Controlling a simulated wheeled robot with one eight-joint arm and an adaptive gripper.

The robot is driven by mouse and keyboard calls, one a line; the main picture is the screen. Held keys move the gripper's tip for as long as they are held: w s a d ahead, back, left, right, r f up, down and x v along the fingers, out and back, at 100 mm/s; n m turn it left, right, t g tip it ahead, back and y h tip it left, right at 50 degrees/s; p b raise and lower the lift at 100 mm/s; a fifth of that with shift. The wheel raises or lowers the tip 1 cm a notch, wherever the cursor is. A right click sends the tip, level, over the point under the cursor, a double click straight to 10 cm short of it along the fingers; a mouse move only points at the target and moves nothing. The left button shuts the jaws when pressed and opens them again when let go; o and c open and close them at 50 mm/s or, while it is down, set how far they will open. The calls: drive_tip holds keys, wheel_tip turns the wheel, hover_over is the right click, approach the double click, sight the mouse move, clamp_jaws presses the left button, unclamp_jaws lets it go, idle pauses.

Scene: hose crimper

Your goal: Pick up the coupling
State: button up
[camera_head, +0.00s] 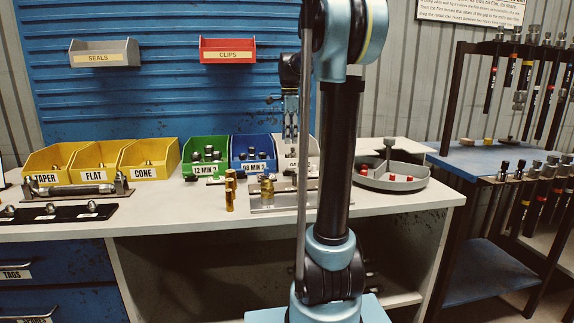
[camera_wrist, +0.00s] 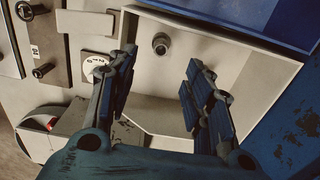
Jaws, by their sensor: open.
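A grey metal coupling (camera_wrist: 161,43) stands in a pale bin (camera_wrist: 222,72) in the wrist view, its round open end facing the camera. My gripper (camera_wrist: 162,60) is open over that bin, with one finger on each side of the coupling in the picture. Nothing is between the fingers; I cannot tell how far the coupling lies below the tips. In the head view my gripper (camera_head: 290,128) points down at the pale bin (camera_head: 313,150), which is partly hidden behind my arm. The coupling cannot be made out there.
Blue (camera_head: 253,165) and green (camera_head: 206,168) bins with fittings stand left of the pale bin. Brass fittings (camera_head: 230,194) and a metal fixture (camera_head: 270,208) stand in front. A round grey tray (camera_head: 412,184) with red pieces is on the right. Bin walls surround the coupling.

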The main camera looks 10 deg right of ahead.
sight(288, 156)
wheel_tip(288, 156, down, 4)
drive_tip(key=shift+r, duration=0.25)
drive_tip(key=shift+a+f, duration=0.2)
drive_tip(key=shift+f, duration=1.15)
drive_tip(key=shift+a+f, duration=0.2)
drive_tip(key=shift+f, duration=1.1)
clamp_jaws()
